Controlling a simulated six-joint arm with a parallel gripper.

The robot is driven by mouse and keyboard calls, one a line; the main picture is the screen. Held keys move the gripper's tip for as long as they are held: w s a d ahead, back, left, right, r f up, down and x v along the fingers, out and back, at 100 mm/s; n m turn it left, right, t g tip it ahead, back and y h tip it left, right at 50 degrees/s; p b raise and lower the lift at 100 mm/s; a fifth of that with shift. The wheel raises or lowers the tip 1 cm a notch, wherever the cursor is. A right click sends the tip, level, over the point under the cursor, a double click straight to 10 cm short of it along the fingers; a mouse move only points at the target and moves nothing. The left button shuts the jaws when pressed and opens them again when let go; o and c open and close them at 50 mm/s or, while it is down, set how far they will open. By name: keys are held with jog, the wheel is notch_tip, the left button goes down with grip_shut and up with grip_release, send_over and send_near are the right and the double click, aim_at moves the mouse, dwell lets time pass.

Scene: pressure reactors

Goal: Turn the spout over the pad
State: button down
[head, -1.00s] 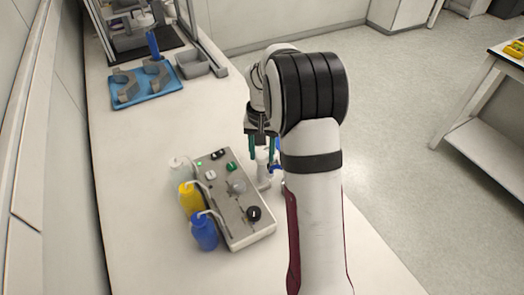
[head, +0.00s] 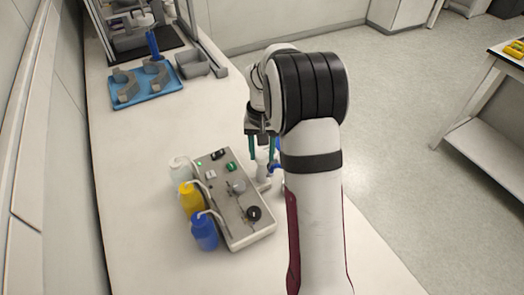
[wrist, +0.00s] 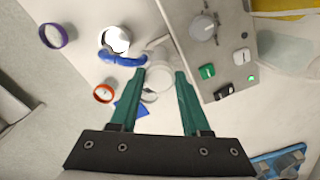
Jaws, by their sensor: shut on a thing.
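My gripper (wrist: 161,73) has two green fingers, shut on a white round piece (wrist: 157,82) at the side of the grey control box. In the head view my gripper (head: 262,150) points down beside the box, and my arm hides part of that area. A blue curved spout (wrist: 122,58) lies left of the fingertips in the wrist view, beside a pale round disc (wrist: 116,38). A blue flat patch (wrist: 127,106), partly behind the left finger, may be the pad; I cannot tell. The spout's outlet does not show clearly.
The grey control box (head: 238,215) has knobs and switches. Several bottles, including yellow (head: 190,198) and blue (head: 204,232), stand along its left. A purple ring (wrist: 53,36) and an orange ring (wrist: 103,93) lie near the spout. A blue tray (head: 140,92) stands farther back; the table between is clear.

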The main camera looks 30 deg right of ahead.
jog(key=n, duration=0.8)
jog(key=shift+d+n, duration=0.1)
jog(key=shift+n, duration=0.2)
jog(key=n, duration=0.4)
jog(key=shift+n, duration=2.3)
jog(key=shift+c, duration=1.8)
grip_release()
